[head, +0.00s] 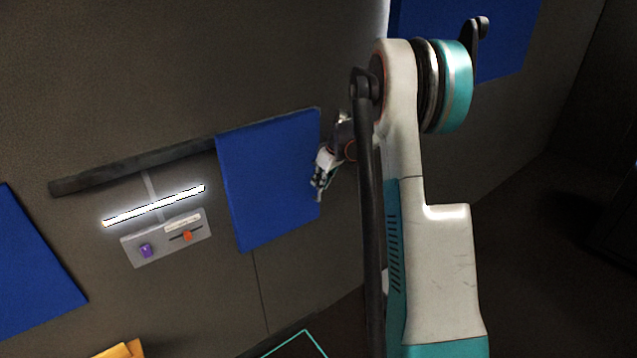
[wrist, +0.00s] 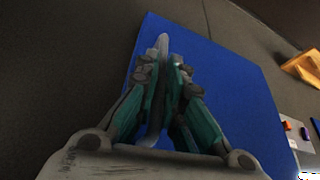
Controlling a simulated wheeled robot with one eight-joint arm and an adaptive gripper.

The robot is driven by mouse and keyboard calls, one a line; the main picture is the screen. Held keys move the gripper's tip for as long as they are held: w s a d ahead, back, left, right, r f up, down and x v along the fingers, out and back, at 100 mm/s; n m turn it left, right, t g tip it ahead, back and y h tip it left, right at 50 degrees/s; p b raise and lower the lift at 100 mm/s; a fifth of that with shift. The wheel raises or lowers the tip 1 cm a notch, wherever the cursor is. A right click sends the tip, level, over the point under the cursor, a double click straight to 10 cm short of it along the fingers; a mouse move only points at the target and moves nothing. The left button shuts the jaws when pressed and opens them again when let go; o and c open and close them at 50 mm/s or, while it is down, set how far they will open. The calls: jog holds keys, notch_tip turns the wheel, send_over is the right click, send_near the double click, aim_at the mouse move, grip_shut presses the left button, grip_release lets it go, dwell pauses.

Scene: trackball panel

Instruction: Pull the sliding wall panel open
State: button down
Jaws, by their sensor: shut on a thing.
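The blue sliding panel (head: 265,180) hangs on the grey wall below a dark rail (head: 130,167), right of a lit strip and a control box. In the wrist view the panel (wrist: 235,95) fills the middle behind my fingers. A grey upright handle bar (wrist: 162,42) stands on it between my fingers. My gripper (head: 318,186) is at the panel's right edge in the head view. In the wrist view my gripper (wrist: 162,70) is shut on the handle. The handle is hidden behind my gripper in the head view.
A control box (head: 170,243) with a purple knob (head: 145,250) and an orange slider (head: 187,236) is left of the panel, under a bright light strip (head: 155,206). Other blue panels (head: 30,265) are at far left and top right. A yellow-brown object (head: 120,350) is below.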

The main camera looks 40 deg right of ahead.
jog(key=c, duration=1.7)
grip_release()
jog(key=shift+r, duration=0.1)
jog(key=v, duration=1.1)
jog(key=shift+s+d+r, duration=0.1)
jog(key=shift+s+r, duration=0.05)
jog(key=shift+r, duration=0.2)
